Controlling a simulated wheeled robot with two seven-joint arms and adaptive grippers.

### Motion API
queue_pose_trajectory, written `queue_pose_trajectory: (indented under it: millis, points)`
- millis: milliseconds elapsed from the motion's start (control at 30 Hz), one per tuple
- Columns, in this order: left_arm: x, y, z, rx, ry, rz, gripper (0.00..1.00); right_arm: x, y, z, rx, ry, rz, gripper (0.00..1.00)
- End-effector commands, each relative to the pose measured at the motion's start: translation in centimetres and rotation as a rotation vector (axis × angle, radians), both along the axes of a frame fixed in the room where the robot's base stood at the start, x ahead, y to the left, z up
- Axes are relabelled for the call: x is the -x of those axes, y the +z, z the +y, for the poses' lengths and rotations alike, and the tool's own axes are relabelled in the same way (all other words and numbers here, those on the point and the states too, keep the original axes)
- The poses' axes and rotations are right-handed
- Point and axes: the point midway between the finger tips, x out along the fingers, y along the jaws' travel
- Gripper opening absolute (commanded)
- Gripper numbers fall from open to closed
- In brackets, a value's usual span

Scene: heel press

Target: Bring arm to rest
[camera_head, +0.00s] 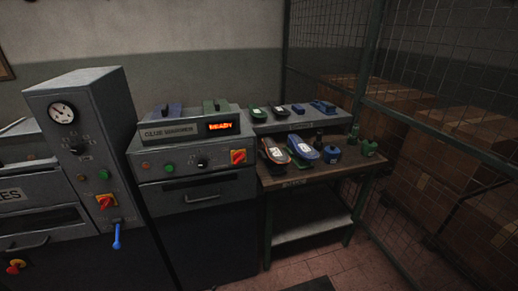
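Neither of my grippers shows in the head view, and I see no part of either arm. The glue warmer (165,190) stands in the middle, with a lit red display reading READY (221,126). A purple block (168,110) and a green block (216,105) sit on its top. To its left is a tall grey cabinet (85,120) with a gauge (62,113) and a blue-handled lever (117,236) pointing down.
A workbench (330,171) at right holds shoe-like pieces (303,150), a blue container (331,154) and green containers (368,148). A raised shelf (290,123) behind carries several small items. A wire mesh fence (430,130) closes the right side, with cardboard boxes (425,185) beyond.

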Motion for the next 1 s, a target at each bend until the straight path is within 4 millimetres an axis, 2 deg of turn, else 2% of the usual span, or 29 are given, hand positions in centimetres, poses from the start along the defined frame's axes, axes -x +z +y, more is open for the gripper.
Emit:
queue_pose_trajectory:
  millis: [33, 200, 367, 500, 667, 800, 1000]
  points:
    - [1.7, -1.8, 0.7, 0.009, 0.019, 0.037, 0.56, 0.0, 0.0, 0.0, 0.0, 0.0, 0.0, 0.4]
    - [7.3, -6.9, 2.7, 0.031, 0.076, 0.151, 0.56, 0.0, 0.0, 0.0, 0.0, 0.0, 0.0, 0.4]
    - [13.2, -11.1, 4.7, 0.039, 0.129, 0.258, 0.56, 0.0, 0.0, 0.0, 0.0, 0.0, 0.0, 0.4]
    - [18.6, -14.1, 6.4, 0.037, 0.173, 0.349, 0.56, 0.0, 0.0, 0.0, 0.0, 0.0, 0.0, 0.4]
    - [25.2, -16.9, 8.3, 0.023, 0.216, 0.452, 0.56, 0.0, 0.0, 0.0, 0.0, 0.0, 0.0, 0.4]
    - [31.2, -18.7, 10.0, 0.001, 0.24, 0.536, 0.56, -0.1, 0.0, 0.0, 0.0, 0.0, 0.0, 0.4]
    - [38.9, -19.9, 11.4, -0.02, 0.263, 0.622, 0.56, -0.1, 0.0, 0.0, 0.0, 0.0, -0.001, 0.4]
